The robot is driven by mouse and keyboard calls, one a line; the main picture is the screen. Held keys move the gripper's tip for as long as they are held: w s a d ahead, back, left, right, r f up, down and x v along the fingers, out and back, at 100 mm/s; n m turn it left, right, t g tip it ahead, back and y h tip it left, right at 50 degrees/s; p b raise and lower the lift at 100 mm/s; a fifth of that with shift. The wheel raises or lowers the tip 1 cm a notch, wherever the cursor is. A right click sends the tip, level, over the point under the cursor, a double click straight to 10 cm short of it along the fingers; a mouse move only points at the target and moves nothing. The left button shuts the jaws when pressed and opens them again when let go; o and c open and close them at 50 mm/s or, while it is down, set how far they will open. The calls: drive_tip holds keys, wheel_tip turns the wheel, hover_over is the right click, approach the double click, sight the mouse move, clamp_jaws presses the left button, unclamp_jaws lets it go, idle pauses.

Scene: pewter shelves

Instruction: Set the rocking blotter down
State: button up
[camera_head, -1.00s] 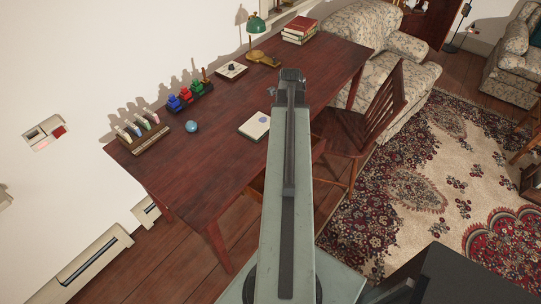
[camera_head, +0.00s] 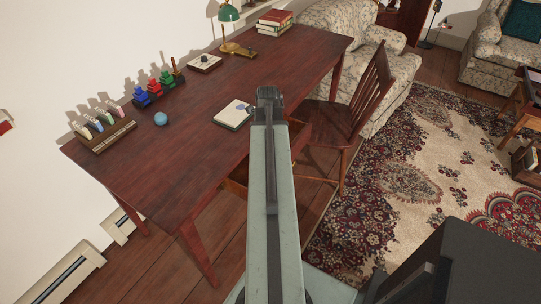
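My arm reaches forward over the front of the dark red desk (camera_head: 190,135). My gripper (camera_head: 268,94) is at its far end, close beside a white pad with a bluish mark (camera_head: 236,112). Its fingertips are hidden behind the end of the arm, so I cannot see whether it is open or holds anything. I cannot make out a rocking blotter for certain. A small pale block with a dark knob (camera_head: 204,63) lies farther back on the desk, apart from my gripper.
A rack (camera_head: 104,132), a blue ball (camera_head: 160,119), and coloured pieces (camera_head: 155,88) stand at the left. A green lamp (camera_head: 229,22) and books (camera_head: 274,20) stand at the back. A wooden chair (camera_head: 350,105) is right of the desk. The desk's middle is clear.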

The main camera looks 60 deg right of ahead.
drive_tip(key=shift+f, duration=0.4)
drive_tip(key=o, duration=1.3)
drive_tip(key=shift+o, duration=0.2)
wheel_tip(320, 180, up, 12)
drive_tip(key=p, duration=1.2)
drive_tip(key=shift+p, duration=0.3)
drive_tip(key=shift+a, duration=0.1)
